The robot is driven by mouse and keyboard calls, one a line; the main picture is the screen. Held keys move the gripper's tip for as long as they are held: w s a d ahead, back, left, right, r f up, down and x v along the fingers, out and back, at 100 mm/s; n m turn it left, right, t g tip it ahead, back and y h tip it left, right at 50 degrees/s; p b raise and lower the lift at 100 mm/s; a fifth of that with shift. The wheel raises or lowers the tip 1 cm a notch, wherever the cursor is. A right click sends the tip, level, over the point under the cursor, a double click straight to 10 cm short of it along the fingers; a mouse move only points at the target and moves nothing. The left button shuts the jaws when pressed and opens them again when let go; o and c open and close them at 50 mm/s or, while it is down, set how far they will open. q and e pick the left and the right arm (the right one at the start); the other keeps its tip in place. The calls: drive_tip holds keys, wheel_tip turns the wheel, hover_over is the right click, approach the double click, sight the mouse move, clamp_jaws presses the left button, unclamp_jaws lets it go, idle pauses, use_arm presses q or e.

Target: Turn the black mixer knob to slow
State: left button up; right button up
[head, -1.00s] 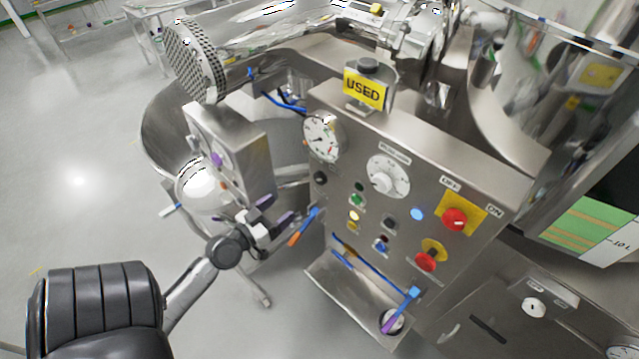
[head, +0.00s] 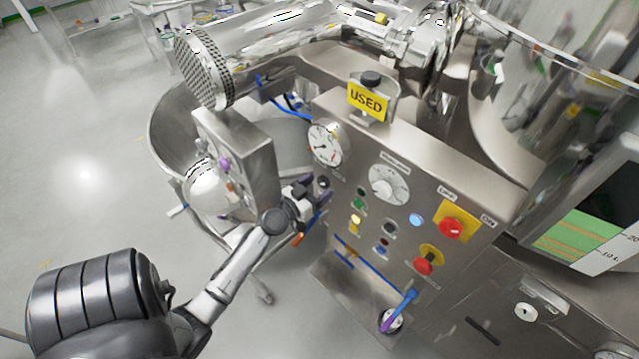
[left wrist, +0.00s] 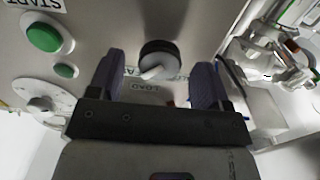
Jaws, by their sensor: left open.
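The black knob (head: 323,182) is at the left edge of the steel control panel (head: 440,190), below the round gauge. In the left wrist view the black knob (left wrist: 158,57) has a white pointer mark and lies between and just ahead of my two purple fingertips. My left gripper (head: 315,197) is open at the panel's left edge, close to the knob; it also shows in the left wrist view (left wrist: 157,75). A gap shows on each side of the knob. A label near it is partly hidden; I can read "LOAD". My right gripper is not in view.
The panel also carries a white dial (head: 388,184), a gauge (head: 325,144), lit buttons and red knobs (head: 450,228). A steel box (head: 237,160) is close to the left of my gripper. Open floor lies left.

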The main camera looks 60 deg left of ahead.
use_arm(q)
drive_tip(key=shift+w+a, duration=0.15)
drive_tip(key=shift+w, duration=0.35)
drive_tip(key=c, duration=0.9)
